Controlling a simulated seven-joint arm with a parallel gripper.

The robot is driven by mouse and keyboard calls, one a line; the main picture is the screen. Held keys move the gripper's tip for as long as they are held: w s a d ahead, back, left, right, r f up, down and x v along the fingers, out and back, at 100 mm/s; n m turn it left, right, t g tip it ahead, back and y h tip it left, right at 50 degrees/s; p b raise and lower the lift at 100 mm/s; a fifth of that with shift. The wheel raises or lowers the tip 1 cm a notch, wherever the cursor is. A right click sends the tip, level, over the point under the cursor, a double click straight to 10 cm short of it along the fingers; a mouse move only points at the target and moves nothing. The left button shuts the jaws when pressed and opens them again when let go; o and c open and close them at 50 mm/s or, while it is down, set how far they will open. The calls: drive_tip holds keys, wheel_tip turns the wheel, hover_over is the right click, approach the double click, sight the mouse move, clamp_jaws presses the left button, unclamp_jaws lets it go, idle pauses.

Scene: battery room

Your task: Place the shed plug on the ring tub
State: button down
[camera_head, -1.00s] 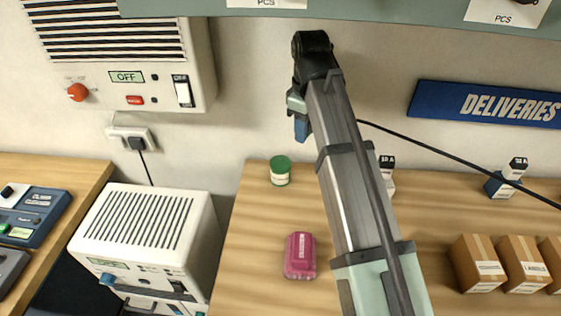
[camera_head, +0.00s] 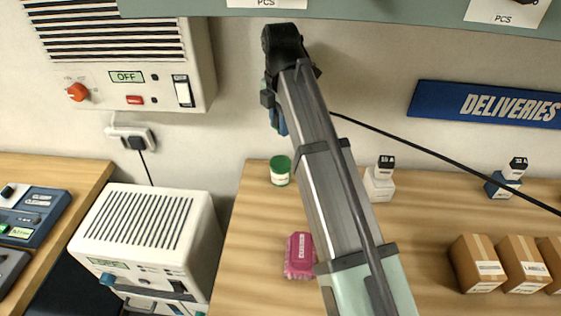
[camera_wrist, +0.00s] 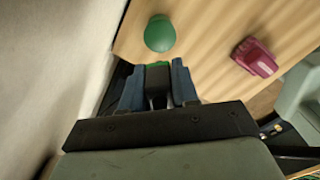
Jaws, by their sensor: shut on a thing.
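My gripper (camera_head: 279,122), with blue fingers, is raised above the back edge of the table near the wall. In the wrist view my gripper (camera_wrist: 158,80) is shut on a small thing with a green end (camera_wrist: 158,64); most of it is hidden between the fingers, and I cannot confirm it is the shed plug. A round white tub with a green lid (camera_head: 280,166) stands upright on the table below the gripper. Its green lid (camera_wrist: 160,34) is just beyond the fingertips in the wrist view, apart from them. I cannot read its label to confirm it is the ring tub.
A magenta box (camera_head: 299,256) lies on the wooden table, partly behind my arm; it also shows in the wrist view (camera_wrist: 255,57). White (camera_head: 379,184) and blue (camera_head: 502,184) bottles and cardboard boxes (camera_head: 478,264) stand right. A shelf (camera_head: 380,17) overhangs above.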

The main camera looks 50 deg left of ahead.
sight(281, 162)
drive_tip(key=shift+n, duration=0.4)
drive_tip(key=shift+f, duration=5)
drive_tip(key=c, duration=0.8)
unclamp_jaws()
drive_tip(key=shift+f, duration=0.1)
drive_tip(key=shift+c, duration=0.2)
wheel_tip(281, 162, up, 12)
drive_tip(key=shift+r, duration=0.15)
